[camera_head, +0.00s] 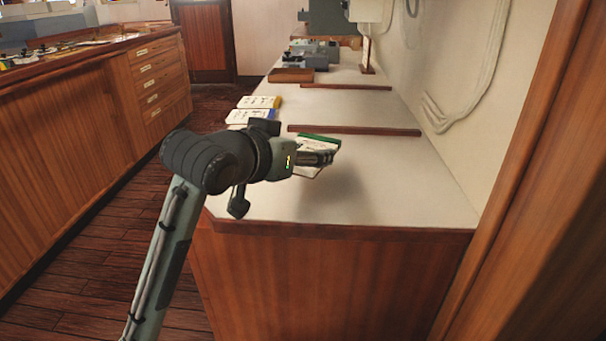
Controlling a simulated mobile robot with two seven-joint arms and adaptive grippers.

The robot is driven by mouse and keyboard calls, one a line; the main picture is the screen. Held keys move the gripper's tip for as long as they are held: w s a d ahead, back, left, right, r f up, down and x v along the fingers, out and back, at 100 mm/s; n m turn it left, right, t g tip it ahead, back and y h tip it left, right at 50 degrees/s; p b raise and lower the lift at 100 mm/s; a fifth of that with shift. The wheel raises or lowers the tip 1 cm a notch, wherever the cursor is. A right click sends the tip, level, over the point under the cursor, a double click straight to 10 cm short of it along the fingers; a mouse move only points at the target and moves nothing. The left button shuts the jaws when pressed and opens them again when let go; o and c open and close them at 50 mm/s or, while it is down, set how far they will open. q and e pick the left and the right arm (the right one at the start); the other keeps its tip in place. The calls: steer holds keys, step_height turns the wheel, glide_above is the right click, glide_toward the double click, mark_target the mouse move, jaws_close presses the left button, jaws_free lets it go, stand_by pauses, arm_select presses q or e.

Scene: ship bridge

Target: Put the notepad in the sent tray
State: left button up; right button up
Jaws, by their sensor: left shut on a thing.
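A white notepad with a green top edge (319,140) is at my left gripper (326,158), over the near part of the white counter. The gripper is shut on this notepad and hides part of it. A shadow lies on the counter just below and to the right. No tray marked as the sent tray can be made out. A small brown wooden box or tray (291,75) sits farther back on the counter, too small to read. My right gripper is not in view.
Two other pads, one yellow-edged (260,102) and one blue-edged (251,116), lie at the counter's left edge. Two low wooden strips (345,87) (356,131) cross the white counter (400,190). Grey equipment (317,52) stands behind. The near right counter is clear.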

mark_target(302, 188)
arm_select(q)
steer(key=shift+s+d+f, duration=0.1)
steer(key=shift+s+f, duration=0.1)
steer(key=shift+s, duration=0.15)
steer(key=shift+s+f, duration=0.1)
steer(key=shift+f, duration=0.15)
step_height(302, 188, down, 3)
steer(key=shift+r, duration=0.2)
steer(key=shift+f, duration=0.5)
steer(key=o, duration=1.2)
steer(key=shift+f, duration=0.15)
steer(key=shift+c, duration=0.2)
steer(key=shift+r, duration=0.2)
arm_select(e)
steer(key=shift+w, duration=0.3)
